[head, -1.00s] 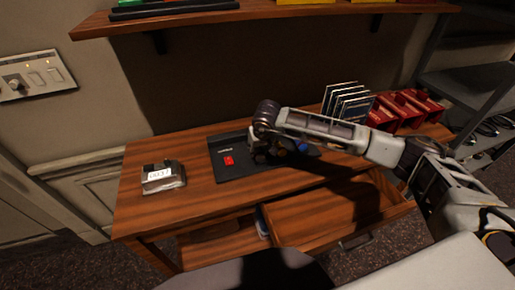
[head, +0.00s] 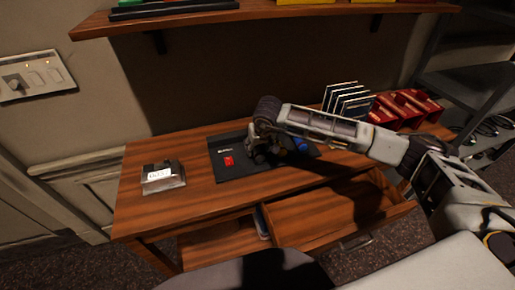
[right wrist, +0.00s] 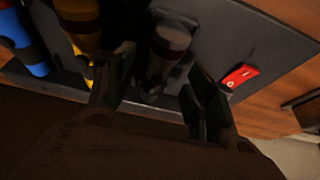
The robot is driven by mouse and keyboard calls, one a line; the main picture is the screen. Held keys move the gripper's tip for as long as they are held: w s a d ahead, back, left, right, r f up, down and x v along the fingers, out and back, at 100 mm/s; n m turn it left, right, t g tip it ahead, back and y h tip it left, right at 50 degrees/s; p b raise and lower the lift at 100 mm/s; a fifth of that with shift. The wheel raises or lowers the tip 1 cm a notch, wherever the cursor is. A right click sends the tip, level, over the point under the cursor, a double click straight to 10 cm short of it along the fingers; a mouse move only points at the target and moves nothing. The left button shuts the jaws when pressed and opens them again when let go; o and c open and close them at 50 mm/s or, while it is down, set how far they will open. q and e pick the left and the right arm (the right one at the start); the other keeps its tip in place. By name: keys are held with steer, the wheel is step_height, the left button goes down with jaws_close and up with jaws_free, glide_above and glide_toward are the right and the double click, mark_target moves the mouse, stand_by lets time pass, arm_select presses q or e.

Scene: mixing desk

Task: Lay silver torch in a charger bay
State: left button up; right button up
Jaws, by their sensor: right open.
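The dark charger tray (head: 222,174) lies on the desk, with a red switch (head: 228,161) at its left part. My right gripper (head: 256,157) is low over the tray and hides much of its middle. In the right wrist view the fingers of my right gripper (right wrist: 162,62) are apart, one on each side of a grey, silver-looking torch (right wrist: 169,48). That torch lies against the dark tray surface (right wrist: 225,35); I cannot tell how fully it sits in a bay. A yellow torch (right wrist: 80,25) and a blue torch (right wrist: 24,40) lie beside it. My left gripper is out of view.
A small box with a white label (head: 162,177) stands at the desk's left. A rack of upright cards (head: 347,100) and red holders (head: 408,108) stand at the back right. An open drawer (head: 325,212) juts out below. A shelf (head: 260,14) hangs above.

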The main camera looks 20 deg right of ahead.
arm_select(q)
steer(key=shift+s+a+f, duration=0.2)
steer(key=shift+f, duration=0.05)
arm_select(e)
steer(key=v, duration=1)
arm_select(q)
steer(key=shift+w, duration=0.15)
arm_select(e)
steer(key=shift+s+r, duration=0.15)
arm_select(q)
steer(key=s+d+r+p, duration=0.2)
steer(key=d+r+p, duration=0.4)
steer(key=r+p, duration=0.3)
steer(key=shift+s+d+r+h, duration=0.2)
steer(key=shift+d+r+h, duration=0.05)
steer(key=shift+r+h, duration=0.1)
arm_select(e)
step_height(320, 180, up, 10)
arm_select(q)
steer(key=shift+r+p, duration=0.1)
steer(key=shift+p, duration=0.25)
arm_select(e)
steer(key=shift+r, duration=0.1)
